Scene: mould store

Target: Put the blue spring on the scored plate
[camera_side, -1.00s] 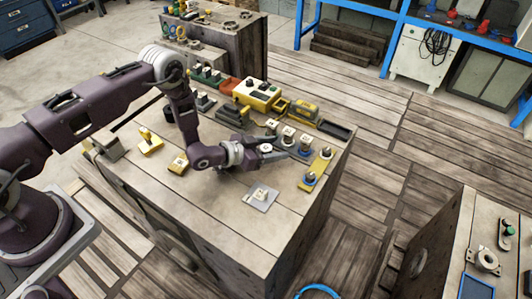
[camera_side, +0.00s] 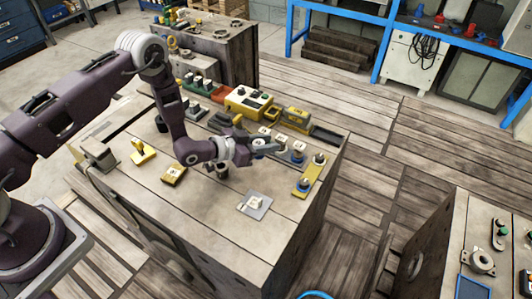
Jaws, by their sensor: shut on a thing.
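My gripper (camera_side: 264,145) is above the middle of the workbench top, its jaws pointing right. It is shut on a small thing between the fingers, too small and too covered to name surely. I cannot tell whether either is the blue spring. A flat grey plate (camera_side: 264,213) lies in front of the gripper with a small pale block (camera_side: 255,203) on it. Scoring on it cannot be made out.
A yellow control box (camera_side: 247,102), a yellow case (camera_side: 293,117) and a dark tray (camera_side: 325,135) line the back. Pale-topped blocks stand behind the gripper. Yellow pieces (camera_side: 143,152) (camera_side: 174,174) lie left. A dark cylinder (camera_side: 222,172) stands under my wrist.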

